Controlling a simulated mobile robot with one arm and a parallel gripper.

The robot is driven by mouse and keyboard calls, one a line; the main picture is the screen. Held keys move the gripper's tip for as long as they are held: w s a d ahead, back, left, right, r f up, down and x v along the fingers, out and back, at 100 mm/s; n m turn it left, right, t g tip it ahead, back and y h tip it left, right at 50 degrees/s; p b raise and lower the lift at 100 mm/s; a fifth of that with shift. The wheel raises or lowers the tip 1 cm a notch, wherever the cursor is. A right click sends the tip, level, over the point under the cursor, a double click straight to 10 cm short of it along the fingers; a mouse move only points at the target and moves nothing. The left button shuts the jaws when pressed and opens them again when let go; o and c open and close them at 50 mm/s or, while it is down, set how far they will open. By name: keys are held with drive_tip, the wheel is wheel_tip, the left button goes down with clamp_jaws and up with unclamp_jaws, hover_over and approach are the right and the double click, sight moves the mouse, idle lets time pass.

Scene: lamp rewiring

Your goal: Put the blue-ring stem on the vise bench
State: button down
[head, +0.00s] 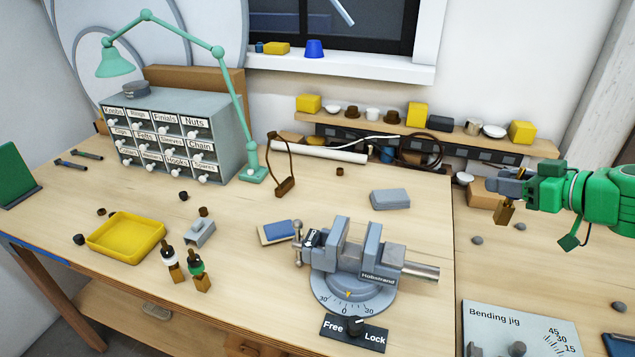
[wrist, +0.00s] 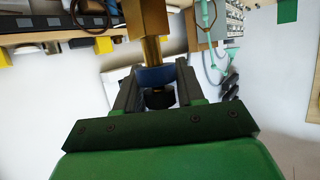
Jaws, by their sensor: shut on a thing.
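My green gripper (head: 508,186) is at the right in the head view, raised above the right-hand worktop. It is shut on the blue-ring stem (head: 504,212), whose brass-coloured block hangs below the jaws. In the wrist view the stem's blue ring (wrist: 155,76) sits between the two dark fingers, with a brass shaft on one side and a dark end on the other. The vise bench (head: 420,215) is the wooden top left of the seam, and carries a grey vise (head: 350,255) with a round swivel base. The stem is apart from this bench.
A bending jig (head: 500,325) lies on the right worktop, with small dark knobs around. Bare wood shows right of the vise.

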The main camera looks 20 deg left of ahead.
drive_tip(key=w+a+m+t+h, duration=0.2)
drive_tip(key=w+a+m+h, duration=0.1)
drive_tip(key=w+a, duration=1.25)
drive_tip(key=s+a+m+t+h, duration=0.2)
drive_tip(key=s+a+m+h, duration=0.1)
drive_tip(key=a, duration=2)
drive_tip(key=s+a+m+h, duration=0.2)
drive_tip(key=s+a, duration=1.3)
drive_tip(key=s+a+m+t+h, duration=0.1)
drive_tip(key=s+a, duration=0.2)
drive_tip(key=s, duration=0.9)
drive_tip(key=s+a+m+h, duration=0.1)
drive_tip(key=s+a+h, duration=0.1)
drive_tip(key=s, duration=1)
drive_tip(key=shift+w+a+f, duration=1.15)
drive_tip(key=shift+a+f, duration=0.9)
drive_tip(key=shift+f, duration=1.05)
drive_tip(key=shift+w+a+f, duration=1.2)
drive_tip(key=shift+a+f, duration=0.9)
drive_tip(key=shift+f, duration=1.05)
drive_tip(key=shift+w+a+f, duration=1.15)
drive_tip(key=shift+a+f, duration=0.9)
drive_tip(key=shift+f, duration=1.05)
